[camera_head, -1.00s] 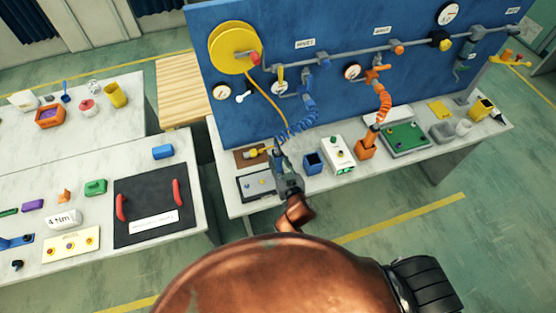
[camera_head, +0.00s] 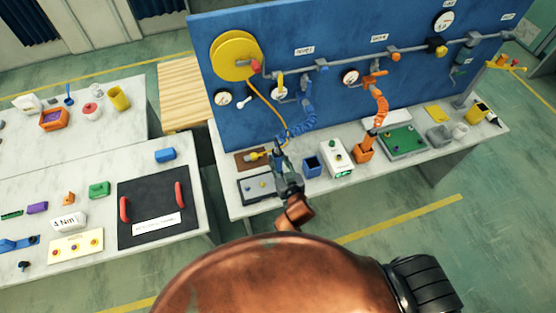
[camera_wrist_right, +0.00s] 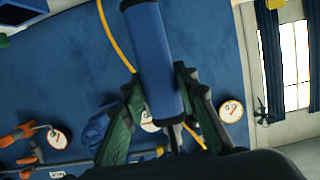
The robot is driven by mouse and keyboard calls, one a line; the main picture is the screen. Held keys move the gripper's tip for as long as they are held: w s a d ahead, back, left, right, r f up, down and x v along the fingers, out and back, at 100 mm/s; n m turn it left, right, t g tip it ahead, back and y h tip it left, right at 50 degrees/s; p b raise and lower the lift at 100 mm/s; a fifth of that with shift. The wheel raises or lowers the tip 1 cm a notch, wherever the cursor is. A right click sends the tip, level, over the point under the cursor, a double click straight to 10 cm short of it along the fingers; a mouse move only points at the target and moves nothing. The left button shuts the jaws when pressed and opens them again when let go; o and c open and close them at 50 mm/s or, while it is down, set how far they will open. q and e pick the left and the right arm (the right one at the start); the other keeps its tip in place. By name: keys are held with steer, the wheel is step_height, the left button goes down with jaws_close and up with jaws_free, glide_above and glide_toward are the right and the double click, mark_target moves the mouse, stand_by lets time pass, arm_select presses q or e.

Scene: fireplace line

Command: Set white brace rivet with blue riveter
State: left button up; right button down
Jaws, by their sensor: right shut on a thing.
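My right gripper (camera_head: 283,166) is at the near left part of the wall bench. It is shut on the blue riveter, whose blue barrel (camera_wrist_right: 157,60) runs between the dark green fingers in the right wrist view. A shallow dark-edged tray with a pale plate (camera_head: 250,192) and small coloured spots lies just left of the gripper. I cannot make out a white brace or its rivet; the gripper and arm hide part of this area. My left gripper is in no view.
A blue cup (camera_head: 313,165), a white box (camera_head: 337,158) with a green light and an orange holder (camera_head: 363,153) stand close to the right. A brown board (camera_head: 247,161) lies behind the tray. The blue panel (camera_head: 230,130) rises behind the bench.

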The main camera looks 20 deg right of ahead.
mark_target(277, 153)
steer(key=shift+r, duration=0.15)
step_height(277, 153, up, 5)
steer(key=p, duration=0.5)
steer(key=shift+a, duration=0.1)
